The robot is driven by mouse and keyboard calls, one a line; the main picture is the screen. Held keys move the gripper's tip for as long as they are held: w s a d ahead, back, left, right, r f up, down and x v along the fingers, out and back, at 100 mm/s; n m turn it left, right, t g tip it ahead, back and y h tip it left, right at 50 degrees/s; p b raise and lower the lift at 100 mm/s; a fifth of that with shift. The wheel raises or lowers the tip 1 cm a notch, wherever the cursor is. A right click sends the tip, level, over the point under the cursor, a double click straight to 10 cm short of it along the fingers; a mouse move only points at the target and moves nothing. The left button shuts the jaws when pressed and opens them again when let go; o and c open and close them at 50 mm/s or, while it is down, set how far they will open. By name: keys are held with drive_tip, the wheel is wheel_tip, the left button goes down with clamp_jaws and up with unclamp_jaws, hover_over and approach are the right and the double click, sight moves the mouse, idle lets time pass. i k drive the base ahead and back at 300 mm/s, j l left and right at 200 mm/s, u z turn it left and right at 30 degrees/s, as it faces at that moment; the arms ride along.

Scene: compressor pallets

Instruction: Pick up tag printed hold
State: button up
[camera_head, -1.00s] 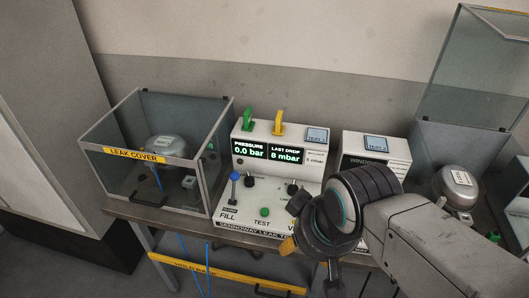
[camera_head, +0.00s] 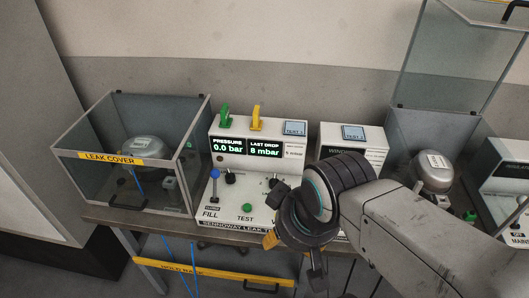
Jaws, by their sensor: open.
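Two tags stand on top of the white leak tester: a green tag (camera_head: 224,116) on the left and a yellow tag (camera_head: 257,117) on the right. Any print on them is too small to read, so I cannot tell which says hold. My gripper (camera_head: 288,236) is open and empty, in front of the tester's lower right part. It is below and to the right of both tags in the picture, apart from them. It hides part of the tester's front panel.
The leak tester (camera_head: 291,150) has knobs and a blue-topped lever on its front. A clear leak cover box (camera_head: 75,174) over a metal compressor stands left. A second white unit (camera_head: 352,143) and an open clear box with a compressor (camera_head: 433,172) stand right. A yellow bar (camera_head: 215,274) runs below the bench.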

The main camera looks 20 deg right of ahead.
sight(256, 124)
drive_tip(key=l+u, duration=0.2)
drive_tip(key=l, duration=0.25)
drive_tip(key=k+l+u, duration=0.2)
drive_tip(key=l, duration=0.25)
drive_tip(key=l+u, duration=0.2)
drive_tip(key=l, duration=0.25)
drive_tip(key=k+l+u, duration=0.2)
drive_tip(key=l, duration=0.25)
drive_tip(key=l+u, duration=0.2)
drive_tip(key=l, duration=0.25)
